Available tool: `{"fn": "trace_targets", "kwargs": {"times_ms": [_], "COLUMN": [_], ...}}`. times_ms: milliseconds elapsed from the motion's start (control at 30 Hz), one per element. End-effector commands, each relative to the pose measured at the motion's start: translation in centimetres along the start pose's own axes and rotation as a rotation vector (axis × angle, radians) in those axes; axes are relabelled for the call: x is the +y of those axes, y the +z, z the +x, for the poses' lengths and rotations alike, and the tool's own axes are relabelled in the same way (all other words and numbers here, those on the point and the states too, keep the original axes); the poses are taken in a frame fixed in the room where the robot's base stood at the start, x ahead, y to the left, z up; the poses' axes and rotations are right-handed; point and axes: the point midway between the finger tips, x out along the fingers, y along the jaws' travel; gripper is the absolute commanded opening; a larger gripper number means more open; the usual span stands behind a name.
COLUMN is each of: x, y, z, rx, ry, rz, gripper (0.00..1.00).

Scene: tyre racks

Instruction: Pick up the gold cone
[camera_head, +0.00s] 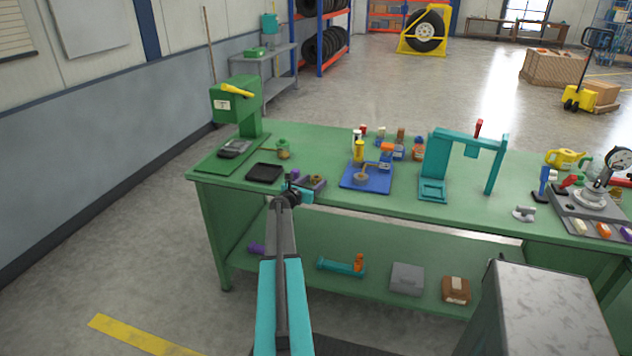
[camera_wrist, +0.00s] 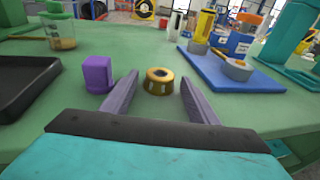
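The gold cone (camera_wrist: 158,81) is a short, squat gold piece with a dark opening in its top. It stands upright on the green bench top in the wrist view, and it shows small in the head view (camera_head: 316,177). My gripper (camera_wrist: 159,78) is open, with one grey-purple finger on each side of the cone. A gap shows between the cone and each finger, so it is not gripped. In the head view my gripper (camera_head: 313,183) is low over the front part of the bench.
A purple block (camera_wrist: 97,74) stands just left of the left finger. A black tray (camera_wrist: 24,82) lies further left, with a green-lidded jar (camera_wrist: 60,30) behind. A blue board (camera_wrist: 225,72) with grey and yellow parts lies to the right. A teal frame (camera_head: 437,160) stands further right.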

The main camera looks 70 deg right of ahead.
Motion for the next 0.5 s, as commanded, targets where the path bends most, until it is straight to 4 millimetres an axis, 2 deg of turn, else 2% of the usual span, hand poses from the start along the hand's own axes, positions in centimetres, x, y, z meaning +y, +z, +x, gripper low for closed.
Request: {"fn": "trace_targets", "kwargs": {"times_ms": [33,200,500], "x": [0.01,0.02,0.04], "y": [0.01,0.01,0.12], "z": [-0.01,-0.01,-0.04], "rx": [0.0,0.0,-0.001], "ry": [0.0,0.0,0.0], "rz": [0.0,0.0,0.0], "gripper": [0.45,0.16,0.16]}}
